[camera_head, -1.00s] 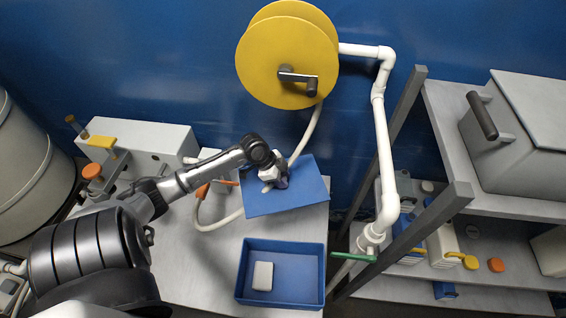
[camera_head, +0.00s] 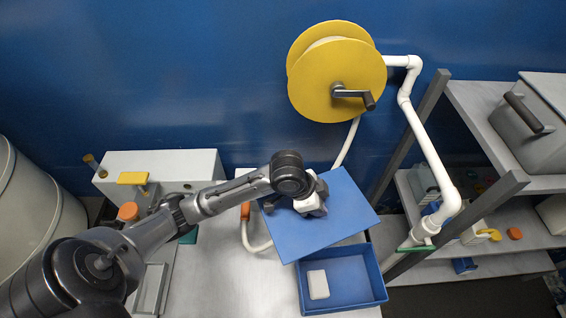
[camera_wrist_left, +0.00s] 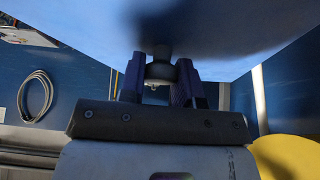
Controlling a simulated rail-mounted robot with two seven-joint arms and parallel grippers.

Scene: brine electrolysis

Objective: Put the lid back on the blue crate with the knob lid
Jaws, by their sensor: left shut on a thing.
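The blue lid (camera_head: 345,218) is a flat blue panel, held tilted above the bench just behind the open blue crate (camera_head: 376,272). Its near edge overlaps the crate's back rim in the head view. My left gripper (camera_head: 312,205) is over the lid's upper face, shut on its knob. In the left wrist view the gripper fingers (camera_wrist_left: 160,88) close around the knob (camera_wrist_left: 160,72), with the lid's blue face (camera_wrist_left: 225,35) beyond. The crate is open and holds a white block (camera_head: 318,284). My right gripper is in neither view.
A yellow reel (camera_head: 325,85) with a crank hangs on the wall behind. A white pipe (camera_head: 428,140) runs down to a green-handled valve (camera_head: 416,248) right of the crate. A shelf rack stands at the right. The bench left of the crate is mostly clear.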

